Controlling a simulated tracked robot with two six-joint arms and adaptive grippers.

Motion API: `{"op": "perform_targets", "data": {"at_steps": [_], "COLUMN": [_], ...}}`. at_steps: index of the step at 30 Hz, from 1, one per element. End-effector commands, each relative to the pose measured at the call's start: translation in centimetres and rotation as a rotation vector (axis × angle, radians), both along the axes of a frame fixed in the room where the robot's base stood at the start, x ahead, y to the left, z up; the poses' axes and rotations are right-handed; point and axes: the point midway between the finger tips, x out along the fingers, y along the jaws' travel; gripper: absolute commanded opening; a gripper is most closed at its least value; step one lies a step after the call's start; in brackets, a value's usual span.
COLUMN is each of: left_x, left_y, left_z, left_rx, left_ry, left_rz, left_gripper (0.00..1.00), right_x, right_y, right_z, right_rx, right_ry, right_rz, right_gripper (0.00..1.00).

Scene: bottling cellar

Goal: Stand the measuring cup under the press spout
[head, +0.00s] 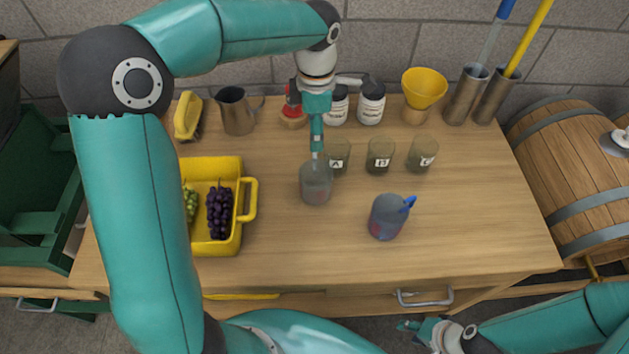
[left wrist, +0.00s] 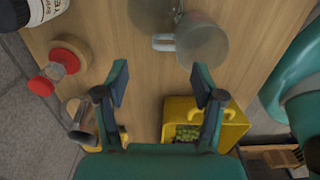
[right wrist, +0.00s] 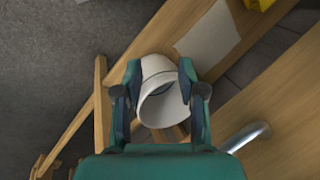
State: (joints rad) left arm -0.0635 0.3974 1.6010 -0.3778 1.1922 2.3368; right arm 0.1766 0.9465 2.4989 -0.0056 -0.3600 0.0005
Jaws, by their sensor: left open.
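A clear mug with a pale handle (left wrist: 203,47) shows beyond the fingertips in the left wrist view. A second clear cup with a blue handle (head: 386,218) stands further right. I cannot tell for sure which is the measuring cup. My left gripper (left wrist: 160,88) points down, open and empty. My right gripper (head: 418,328) is beyond the table's front edge; its fingers (right wrist: 160,90) are apart. I cannot make out the press spout.
A yellow basket (head: 249,217) with grapes stands left. Labelled jars (head: 380,155) stand behind the cups. A metal jug (head: 236,112), a yellow funnel (head: 424,85) and metal tubes line the back. A barrel (head: 565,190) stands right. The front-right tabletop is clear.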

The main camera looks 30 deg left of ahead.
Motion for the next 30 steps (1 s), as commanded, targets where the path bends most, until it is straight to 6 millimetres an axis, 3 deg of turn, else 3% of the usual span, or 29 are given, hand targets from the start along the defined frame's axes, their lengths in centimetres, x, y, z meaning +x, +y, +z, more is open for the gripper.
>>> {"op": "perform_targets", "data": {"at_steps": [3,7,17,25,30], "left_x": [-0.1,-0.1,-0.3,-0.9,-0.8], "left_y": [0.0,0.0,-0.1,-0.3,-0.3], "left_z": [-2.7,-5.0,-7.3,-10.9,-11.6], "left_rx": [0.0,0.0,-0.001,-0.001,-0.002], "left_ry": [0.006,0.005,0.003,0.003,0.0], "left_rz": [-0.001,-0.001,-0.003,-0.002,-0.002], "left_gripper": [0.69,0.69,0.69,0.69,0.69], "right_x": [0.0,0.0,0.0,0.0,0.0], "right_y": [0.0,0.0,0.0,0.0,0.0], "right_z": [0.0,0.1,0.4,1.2,1.2], "right_rx": [0.0,0.0,0.0,0.0,0.0], "right_ry": [0.0,0.0,0.0,0.0,0.0], "right_rz": [0.0,0.0,0.0,0.0,0.0], "right_gripper": [0.4,0.4,0.4,0.4,0.4]}}
